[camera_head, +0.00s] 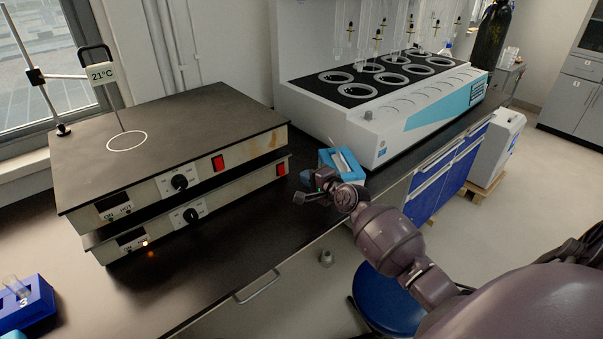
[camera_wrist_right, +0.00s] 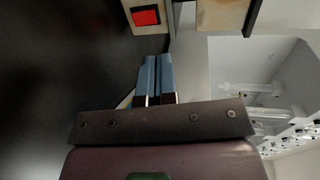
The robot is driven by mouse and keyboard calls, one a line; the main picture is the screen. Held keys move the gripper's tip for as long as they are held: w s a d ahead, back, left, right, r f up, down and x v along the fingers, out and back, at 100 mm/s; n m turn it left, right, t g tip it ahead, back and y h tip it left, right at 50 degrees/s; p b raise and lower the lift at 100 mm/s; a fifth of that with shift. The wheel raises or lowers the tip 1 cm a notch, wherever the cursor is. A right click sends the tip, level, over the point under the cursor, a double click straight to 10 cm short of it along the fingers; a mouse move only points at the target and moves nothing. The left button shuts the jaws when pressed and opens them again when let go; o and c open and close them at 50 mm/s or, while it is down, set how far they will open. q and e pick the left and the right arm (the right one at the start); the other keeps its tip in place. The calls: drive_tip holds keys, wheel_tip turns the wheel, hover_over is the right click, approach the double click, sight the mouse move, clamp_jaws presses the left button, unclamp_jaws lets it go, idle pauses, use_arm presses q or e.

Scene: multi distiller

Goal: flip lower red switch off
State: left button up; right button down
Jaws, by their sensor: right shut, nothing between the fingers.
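The lower red switch (camera_head: 281,169) sits at the right end of the lower hot plate's front. In the right wrist view a red switch (camera_wrist_right: 145,15) shows at the top, beyond the fingertips; it appears to be the lower one. The lower hot plate (camera_head: 165,226) has a small glowing orange light at its left. My right gripper (camera_head: 305,197) is in front of and just below the lower switch, apart from it. Its blue fingers (camera_wrist_right: 156,62) are shut and empty. My left gripper is not in view.
The upper hot plate (camera_head: 175,135) rests above the lower one and has its own red switch (camera_head: 218,162). A blue box (camera_head: 343,165) stands right behind my gripper, near the large white distiller (camera_head: 370,135). A blue tube rack (camera_head: 25,303) is at the left. The bench front is clear.

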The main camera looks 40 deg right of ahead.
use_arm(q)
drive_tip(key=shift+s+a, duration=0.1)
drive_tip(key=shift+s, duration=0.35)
use_arm(e)
drive_tip(key=v, duration=0.3)
drive_tip(key=shift+w+r, duration=0.1)
drive_tip(key=shift+r, duration=0.2)
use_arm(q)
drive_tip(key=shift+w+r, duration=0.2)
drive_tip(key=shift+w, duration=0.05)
